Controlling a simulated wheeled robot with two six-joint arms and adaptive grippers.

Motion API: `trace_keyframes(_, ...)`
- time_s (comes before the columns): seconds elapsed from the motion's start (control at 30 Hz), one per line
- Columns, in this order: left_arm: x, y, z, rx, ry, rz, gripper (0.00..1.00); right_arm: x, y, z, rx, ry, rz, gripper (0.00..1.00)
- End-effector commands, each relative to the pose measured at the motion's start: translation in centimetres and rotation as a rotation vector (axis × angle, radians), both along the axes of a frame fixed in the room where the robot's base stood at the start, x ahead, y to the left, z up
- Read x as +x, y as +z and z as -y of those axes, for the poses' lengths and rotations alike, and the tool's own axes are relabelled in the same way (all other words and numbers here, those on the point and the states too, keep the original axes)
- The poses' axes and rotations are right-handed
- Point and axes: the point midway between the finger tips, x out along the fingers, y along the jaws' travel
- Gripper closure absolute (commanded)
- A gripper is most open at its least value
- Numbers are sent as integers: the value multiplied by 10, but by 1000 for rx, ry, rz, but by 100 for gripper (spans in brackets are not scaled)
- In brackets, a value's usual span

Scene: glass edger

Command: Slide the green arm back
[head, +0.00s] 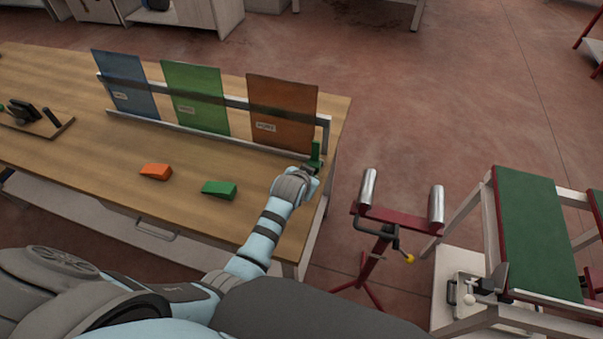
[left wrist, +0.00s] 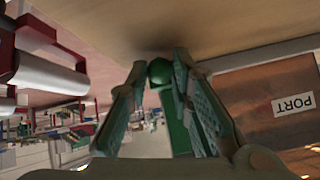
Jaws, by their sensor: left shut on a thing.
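The green arm (head: 316,152) stands at the right end of the panel rack (head: 215,95) on the wooden bench. My left gripper (head: 313,168) reaches in from below and is at the green arm, covering its lower part. In the left wrist view the fingers of my left gripper (left wrist: 160,70) stand on both sides of the green arm (left wrist: 177,128), near its rounded green end. They are shut on it. My right gripper is not in view.
Blue (head: 125,85), green (head: 195,97) and brown (head: 282,110) panels stand in the rack. An orange wedge (head: 156,172) and a green wedge (head: 219,189) lie in front. A red roller stand (head: 385,225) and a green-topped table (head: 537,235) stand to the right.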

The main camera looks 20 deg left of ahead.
Motion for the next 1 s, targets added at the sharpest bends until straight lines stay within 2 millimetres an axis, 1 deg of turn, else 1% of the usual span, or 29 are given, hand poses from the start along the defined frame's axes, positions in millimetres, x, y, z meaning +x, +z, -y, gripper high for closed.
trace_keyframes(0.03, 1, 1, 3, -7, -2, 4, 100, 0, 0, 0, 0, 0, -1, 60)
trace_keyframes(0.27, 1, 1, 5, -8, -3, 3, 100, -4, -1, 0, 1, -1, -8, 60)
trace_keyframes(0.3, 1, 1, 5, -8, -4, 3, 77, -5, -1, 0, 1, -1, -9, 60)
trace_keyframes(0.37, 1, 1, 5, -8, -4, 3, 67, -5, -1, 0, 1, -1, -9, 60)
trace_keyframes(0.4, 1, 1, 5, -8, -4, 3, 61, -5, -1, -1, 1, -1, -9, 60)
trace_keyframes(0.43, 1, 0, 4, -8, -4, 3, 59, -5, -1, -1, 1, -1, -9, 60)
trace_keyframes(0.67, 1, 0, 3, -6, -2, 2, 59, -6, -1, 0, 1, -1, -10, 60)
trace_keyframes(0.77, -2, 3, 3, -6, -2, 4, 59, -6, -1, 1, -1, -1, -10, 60)
trace_keyframes(0.87, -11, 12, 5, -7, -2, 4, 59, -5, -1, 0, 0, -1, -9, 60)
trace_keyframes(1.0, -33, 33, 7, -8, -3, 5, 59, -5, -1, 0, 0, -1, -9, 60)
